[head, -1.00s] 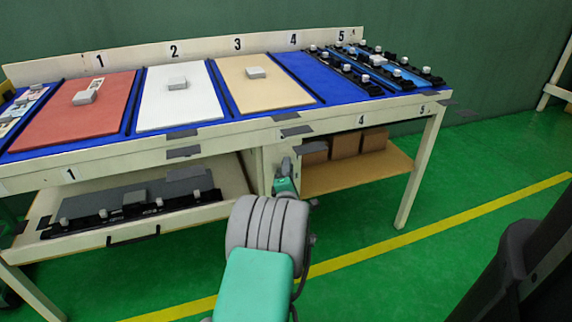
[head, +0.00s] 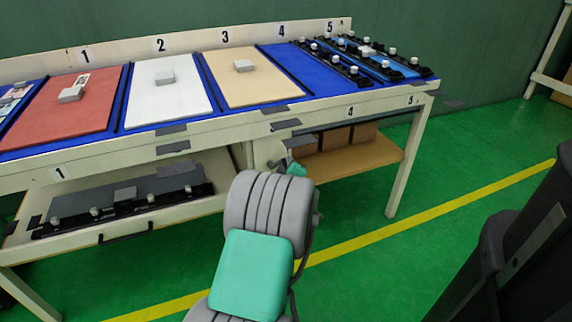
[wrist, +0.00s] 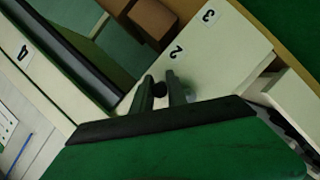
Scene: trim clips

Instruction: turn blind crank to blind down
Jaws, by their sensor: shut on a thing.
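The blind crank's dark round knob (wrist: 160,89) sits between my gripper's fingers (wrist: 162,96) in the wrist view, and they are shut on it. The rest of the crank is mostly hidden by the fingers. In the head view my gripper (head: 293,167) is at the pale panel left of the open shelf bay, partly hidden by my arm. The blind seems to be the dark grey band (head: 395,121) along the top of that bay, covering only its upper edge. A dark grey strip, perhaps the blind, shows in the wrist view (wrist: 75,45).
Brown boxes (head: 334,139) stand on the shelf (head: 350,163) below the band. The workbench top (head: 300,62) with several panels and clip strips is above my gripper. An open drawer (head: 30,235) juts out at left.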

